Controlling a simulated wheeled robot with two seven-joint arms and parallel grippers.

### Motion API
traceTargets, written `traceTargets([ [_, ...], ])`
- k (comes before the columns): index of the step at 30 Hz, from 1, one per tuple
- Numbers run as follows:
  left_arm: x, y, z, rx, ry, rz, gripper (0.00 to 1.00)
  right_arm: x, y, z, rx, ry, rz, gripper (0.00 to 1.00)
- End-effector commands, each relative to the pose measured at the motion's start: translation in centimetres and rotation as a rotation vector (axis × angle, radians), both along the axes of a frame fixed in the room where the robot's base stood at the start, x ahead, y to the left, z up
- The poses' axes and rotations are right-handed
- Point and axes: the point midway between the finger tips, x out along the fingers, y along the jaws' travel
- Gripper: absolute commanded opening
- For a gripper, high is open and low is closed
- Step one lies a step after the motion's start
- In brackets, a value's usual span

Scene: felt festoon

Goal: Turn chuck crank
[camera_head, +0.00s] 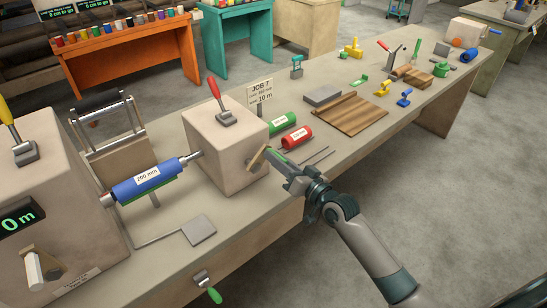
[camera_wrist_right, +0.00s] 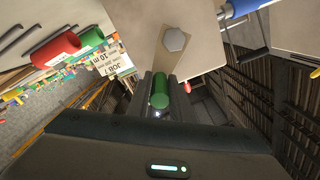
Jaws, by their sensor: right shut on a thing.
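The crank (camera_head: 258,158) is a short tan bar on the front face of the beige block (camera_head: 222,140). In the right wrist view, its flat arm (camera_wrist_right: 158,62) has a grey hex bolt at one end and a green handle (camera_wrist_right: 160,92) at the other. My right gripper (camera_head: 283,169) is at the crank; the wrist view shows its two fingers (camera_wrist_right: 160,97) shut around the green handle. A blue roller (camera_head: 146,186) labelled 200 mm sits between the two beige blocks. My left gripper is not in view.
A left block (camera_head: 55,190) has a 0 m display and a white-handled crank (camera_head: 34,270). Red (camera_head: 297,137) and green (camera_head: 283,124) rolls and thin rods lie right of the beige block. A grey plate (camera_head: 199,230) lies in front. Bench further right holds boards and tools.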

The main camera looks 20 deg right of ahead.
Motion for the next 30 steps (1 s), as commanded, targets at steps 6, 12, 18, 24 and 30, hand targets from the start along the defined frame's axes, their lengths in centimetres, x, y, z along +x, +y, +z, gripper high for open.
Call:
traceTargets([
  [6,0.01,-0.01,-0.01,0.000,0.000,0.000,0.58,0.20,-0.51,-0.54,0.106,0.039,-0.001,0.00],
  [12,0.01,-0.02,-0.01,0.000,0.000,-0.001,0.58,0.26,-0.69,-0.75,0.150,0.055,0.000,0.00],
  [18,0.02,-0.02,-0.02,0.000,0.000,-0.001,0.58,0.26,-0.72,-0.81,0.158,0.058,-0.001,0.00],
  [24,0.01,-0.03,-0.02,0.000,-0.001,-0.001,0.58,0.26,-0.73,-0.84,0.157,0.058,-0.001,0.00],
  [30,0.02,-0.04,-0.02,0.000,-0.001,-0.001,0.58,0.25,-0.71,-0.81,0.156,0.057,-0.001,0.38],
])
